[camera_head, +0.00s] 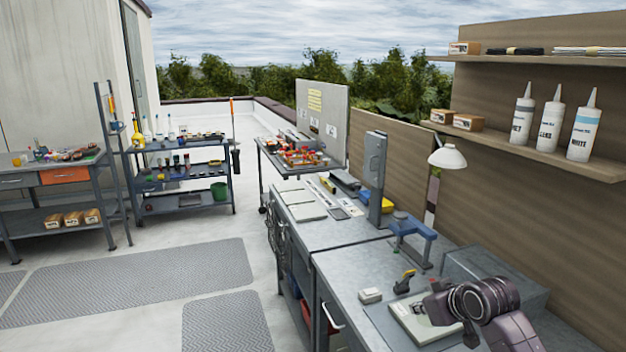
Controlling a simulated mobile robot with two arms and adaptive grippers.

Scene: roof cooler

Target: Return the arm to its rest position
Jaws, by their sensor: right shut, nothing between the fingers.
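My right gripper (438,307) is at the lower right of the head view, dark, at the end of my right arm (505,318). It is shut with nothing between its fingers. It is over the grey workbench (345,262), beside a pale flat board (408,325) that it partly hides. I cannot tell how far above the board it is. My left gripper is not in view.
A blue clamp-like tool (412,228), a small white box (370,295) and a yellow-black tool (404,281) are on the bench near my right arm. A lamp (447,158) and a shelf with bottles (550,160) stand behind. Open floor (160,255) lies left.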

